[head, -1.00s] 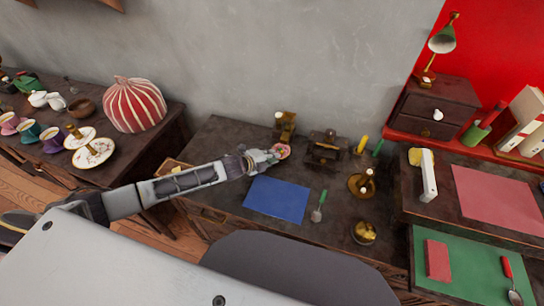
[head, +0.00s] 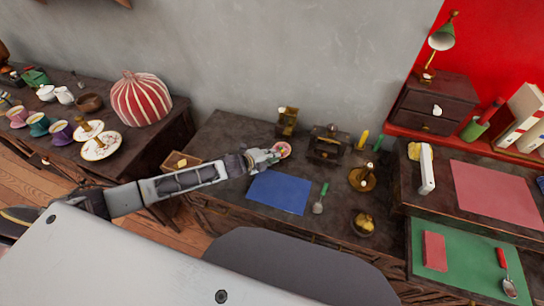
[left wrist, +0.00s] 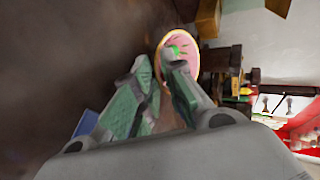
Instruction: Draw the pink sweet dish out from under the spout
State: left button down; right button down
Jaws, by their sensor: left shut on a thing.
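The pink sweet dish (head: 284,148) is a small round dish with green on it, on the dark desk just in front of a brass-coloured upright object (head: 287,121). Bare desk shows between the two; the spout itself is too small to make out. My left gripper (head: 274,156) is shut on the dish's near left edge. In the left wrist view the dish (left wrist: 182,48) shows a pink face with a pale rim and green pieces, at the fingertips of my left gripper (left wrist: 165,75). My right gripper is out of view.
A blue mat (head: 278,193) lies just in front of the dish, with a green-handled spoon (head: 320,200) to its right. A dark box-like stand (head: 327,146) is close on the right. An open wooden box (head: 181,161) is left. Desk left of the brass object is clear.

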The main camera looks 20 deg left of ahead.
pick_arm(q)
jog(key=c, duration=1.4)
grip_release()
jog(key=shift+f, duration=0.1)
jog(key=shift+v, duration=6.05)
